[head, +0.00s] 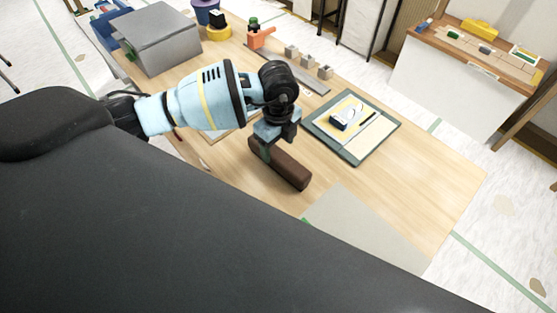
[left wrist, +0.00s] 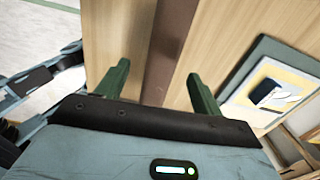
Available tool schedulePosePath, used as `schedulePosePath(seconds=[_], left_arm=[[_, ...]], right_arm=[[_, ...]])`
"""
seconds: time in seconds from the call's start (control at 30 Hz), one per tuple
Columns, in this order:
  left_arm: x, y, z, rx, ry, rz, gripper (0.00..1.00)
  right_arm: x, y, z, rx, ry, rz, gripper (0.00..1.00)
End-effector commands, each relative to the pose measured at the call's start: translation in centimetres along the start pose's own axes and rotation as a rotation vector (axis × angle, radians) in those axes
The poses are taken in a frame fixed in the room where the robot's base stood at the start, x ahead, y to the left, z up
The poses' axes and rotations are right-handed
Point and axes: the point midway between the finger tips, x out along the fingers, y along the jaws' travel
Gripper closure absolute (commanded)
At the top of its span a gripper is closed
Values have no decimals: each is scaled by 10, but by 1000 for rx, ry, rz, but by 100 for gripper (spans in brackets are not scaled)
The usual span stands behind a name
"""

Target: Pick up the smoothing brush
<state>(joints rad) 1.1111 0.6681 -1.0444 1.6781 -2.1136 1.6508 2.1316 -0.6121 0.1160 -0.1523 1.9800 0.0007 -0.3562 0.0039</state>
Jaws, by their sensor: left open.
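A long dark brown bar, which looks like the smoothing brush (head: 290,172), lies on the light wooden table. In the left wrist view the brown bar (left wrist: 172,40) runs between my two fingers. My left gripper (head: 274,146) is open, pointing down at the bar's far end and hiding part of it. In the left wrist view its green fingers (left wrist: 158,75) stand apart on either side of the bar, with a gap visible. Whether a finger touches the bar I cannot tell. My right gripper is not in view.
A dark green board (head: 388,138) with papers and a small dark-and-white object lies to the right. A grey box (head: 160,40) stands back left. An orange tool (head: 260,38) and small grey blocks (head: 308,60) are at the back. A grey sheet (head: 365,235) lies in front.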

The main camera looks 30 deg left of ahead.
Motion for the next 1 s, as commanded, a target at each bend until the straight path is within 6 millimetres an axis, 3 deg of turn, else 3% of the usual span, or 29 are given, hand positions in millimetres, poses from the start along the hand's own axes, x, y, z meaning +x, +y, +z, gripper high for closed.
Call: schedulePosePath(seconds=[0.1,0.33,0.63,0.97,1.0], left_arm=[[14,1,0,1,1,3,33],[22,0,0,1,1,2,33],[62,-2,2,2,2,3,33],[67,-3,2,3,2,0,33],[67,-3,2,3,2,0,37]], right_arm=[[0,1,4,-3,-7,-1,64],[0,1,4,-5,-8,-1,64],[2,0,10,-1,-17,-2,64],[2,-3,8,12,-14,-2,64],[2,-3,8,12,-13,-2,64]])
